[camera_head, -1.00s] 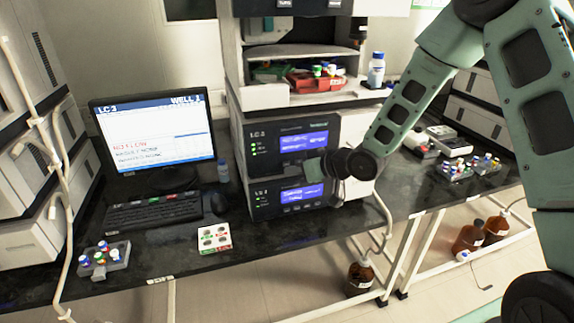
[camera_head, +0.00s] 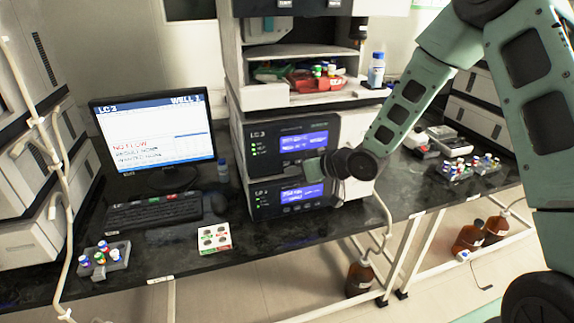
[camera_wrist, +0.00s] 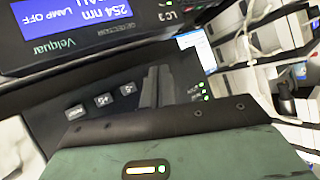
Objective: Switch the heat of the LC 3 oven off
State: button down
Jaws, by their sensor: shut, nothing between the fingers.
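The lower box of the LC 3 stack (camera_head: 262,205) has a blue lit display (camera_head: 300,193) in the head view; its writing is too small to read. In the wrist view its dark front panel (camera_wrist: 62,88) shows buttons marked POWER (camera_wrist: 76,112), +5 (camera_wrist: 103,101) and -5 (camera_wrist: 129,89), and green lights (camera_wrist: 203,91). My gripper (camera_head: 318,168) is at the front of this box, near its upper part. The wrist view shows its fingers (camera_wrist: 158,82) shut and empty, between the -5 button and the lights. Contact cannot be told. My gripper hides the box's display in the wrist view.
Directly above is another LC 3 box (camera_head: 262,135); its display (camera_wrist: 80,18) reads 254 nm, LAMP OFF. A brown bottle (camera_head: 359,278) is below the bench.

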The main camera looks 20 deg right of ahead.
jog(key=shift+w, duration=0.2)
jog(key=shift+w, duration=0.2)
jog(key=shift+w, duration=0.45)
dwell(0.6)
jog(key=shift+s, duration=0.85)
jog(key=s, duration=0.5)
jog(key=shift+b, duration=0.3)
dwell(0.7)
